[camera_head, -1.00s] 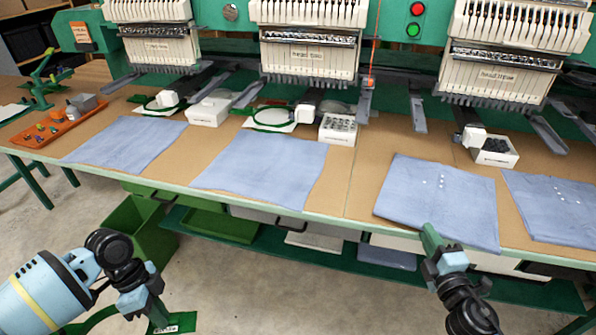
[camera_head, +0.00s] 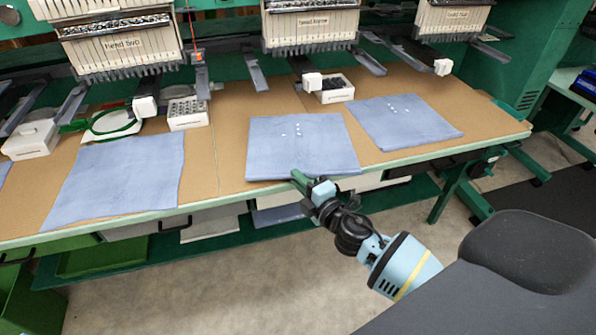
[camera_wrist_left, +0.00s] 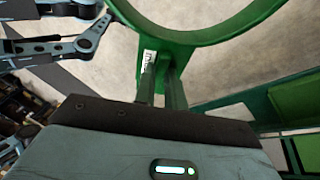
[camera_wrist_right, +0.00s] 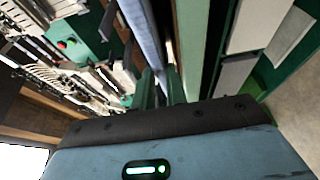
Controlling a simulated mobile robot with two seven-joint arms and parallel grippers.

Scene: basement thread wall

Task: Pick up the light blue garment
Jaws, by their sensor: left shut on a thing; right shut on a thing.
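The light blue garment (camera_head: 297,143) lies folded on the table in the head view, with small white dots on its top. My right gripper (camera_head: 298,178) is shut on its front edge, at the table's front edge. In the right wrist view the garment (camera_wrist_right: 143,35) shows as a narrow blue strip running to the right fingers (camera_wrist_right: 157,88). My left gripper is outside the head view. In the left wrist view its fingers (camera_wrist_left: 163,85) are shut on a green hoop (camera_wrist_left: 205,38) with a white label.
Similar blue garments lie to the right (camera_head: 410,122) and left (camera_head: 125,172) on the tabletop (camera_head: 222,130). White bins (camera_head: 188,115) and embroidery machine heads (camera_head: 115,40) stand behind. A dark chair (camera_head: 535,250) is at lower right. Bare floor lies in front of the table.

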